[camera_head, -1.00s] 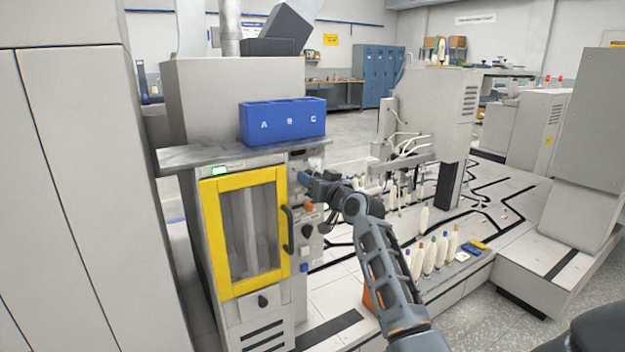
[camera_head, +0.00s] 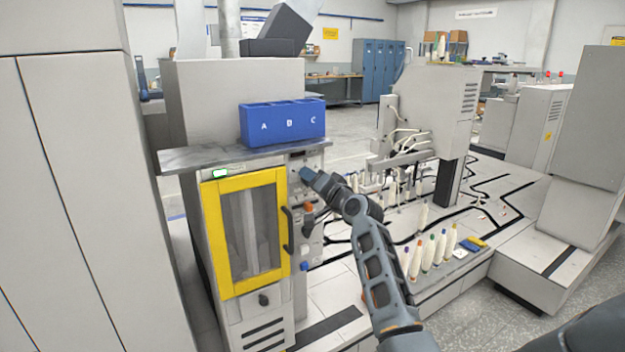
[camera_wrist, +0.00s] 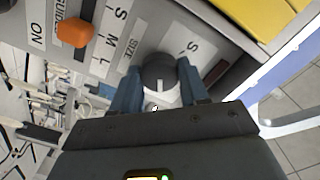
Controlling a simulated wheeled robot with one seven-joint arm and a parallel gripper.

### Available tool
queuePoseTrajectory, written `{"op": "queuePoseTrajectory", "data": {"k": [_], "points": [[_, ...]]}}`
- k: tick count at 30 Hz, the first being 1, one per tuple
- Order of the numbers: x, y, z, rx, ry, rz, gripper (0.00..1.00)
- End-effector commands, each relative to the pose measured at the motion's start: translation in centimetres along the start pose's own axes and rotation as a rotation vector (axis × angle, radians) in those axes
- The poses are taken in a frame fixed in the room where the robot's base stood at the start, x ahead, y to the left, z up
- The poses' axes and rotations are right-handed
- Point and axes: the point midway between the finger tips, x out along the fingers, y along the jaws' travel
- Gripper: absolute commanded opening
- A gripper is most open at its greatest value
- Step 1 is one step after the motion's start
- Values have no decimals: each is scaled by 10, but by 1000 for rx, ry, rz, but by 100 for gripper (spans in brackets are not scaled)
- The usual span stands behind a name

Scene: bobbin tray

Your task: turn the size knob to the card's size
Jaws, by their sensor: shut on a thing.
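In the wrist view a dark round knob (camera_wrist: 158,70) with a white pointer line sits on the light panel, beside the word SIZE. The blue fingers of my gripper (camera_wrist: 158,84) are shut on it, one on each side. The pointer line runs toward the bottom of the picture. A strip with S, M and L (camera_wrist: 107,38) lies to its left, and a single S (camera_wrist: 194,46) is printed above right; I cannot tell if that is the card. In the head view my gripper (camera_head: 310,177) is at the upper panel and hides the knob.
An orange control (camera_wrist: 75,31) is left of the knob; lower controls (camera_head: 307,230) show in the head view. A yellow-framed door (camera_head: 210,240) is left of the panel. A metal shelf (camera_head: 200,157) with a blue A-B-C bin (camera_head: 265,137) juts out above. White bobbins (camera_head: 428,253) stand at right.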

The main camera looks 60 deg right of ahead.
Motion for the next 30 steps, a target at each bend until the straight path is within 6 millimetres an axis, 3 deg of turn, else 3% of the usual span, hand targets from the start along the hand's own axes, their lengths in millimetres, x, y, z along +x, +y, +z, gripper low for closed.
{"op": "queuePoseTrajectory", "data": {"k": [14,15,22,30], "points": [[0,1,0,13,1,1,14],[0,1,-1,13,2,1,47],[0,0,0,13,1,1,69],[-2,1,0,13,0,1,70]]}}
